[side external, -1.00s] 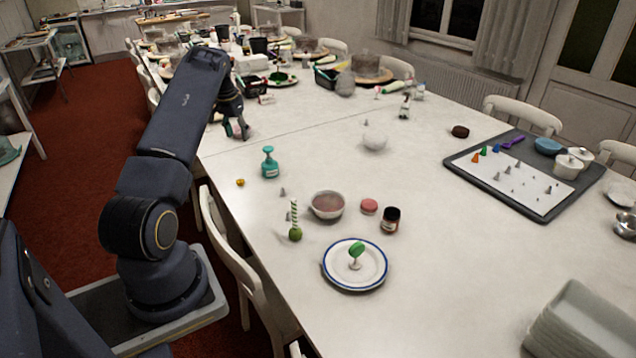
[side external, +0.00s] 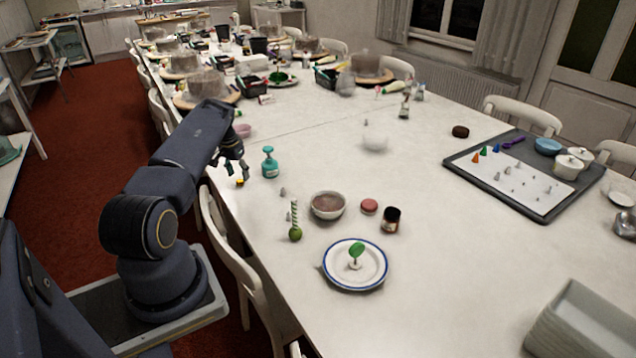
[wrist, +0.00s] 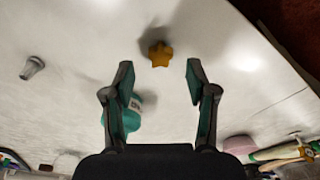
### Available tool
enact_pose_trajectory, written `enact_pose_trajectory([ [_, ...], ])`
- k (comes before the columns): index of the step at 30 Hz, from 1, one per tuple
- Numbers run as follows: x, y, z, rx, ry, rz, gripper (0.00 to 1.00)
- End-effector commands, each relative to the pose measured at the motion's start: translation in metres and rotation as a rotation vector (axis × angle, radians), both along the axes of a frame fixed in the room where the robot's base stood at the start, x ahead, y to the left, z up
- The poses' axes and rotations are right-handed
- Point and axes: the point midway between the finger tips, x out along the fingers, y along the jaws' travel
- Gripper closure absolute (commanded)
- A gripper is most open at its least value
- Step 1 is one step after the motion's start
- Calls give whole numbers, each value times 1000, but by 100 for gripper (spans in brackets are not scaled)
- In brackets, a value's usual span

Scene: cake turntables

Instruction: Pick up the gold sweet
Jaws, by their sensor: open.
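The gold sweet (wrist: 159,54) is a small star shape lying on the white table. In the wrist view it sits just beyond the fingertips, centred between them. In the side view the sweet (side external: 240,184) shows near the table's left edge, just below my gripper (side external: 241,174). My gripper (wrist: 159,72) is open, with nothing between its teal-padded fingers. The exact height gap between fingertips and sweet is hard to tell.
A teal pump bottle (side external: 269,162) stands close to the right of my gripper; it also shows beside a finger in the wrist view (wrist: 134,122). A small grey piping nozzle (wrist: 33,67) stands nearby. A bowl (side external: 327,205) and green striped stick (side external: 294,222) are farther right.

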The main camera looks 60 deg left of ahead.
Motion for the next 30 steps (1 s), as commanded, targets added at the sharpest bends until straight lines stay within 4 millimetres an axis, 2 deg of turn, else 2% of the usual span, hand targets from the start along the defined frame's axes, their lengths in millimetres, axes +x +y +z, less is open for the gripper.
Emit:
enact_pose_trajectory([
  [3,0,1,-18,1,2,0,43],
  [6,1,2,-25,1,1,0,43],
  [13,2,2,-25,2,0,0,43],
  [25,2,2,-25,1,0,0,84],
  [30,2,2,-25,1,0,0,84],
])
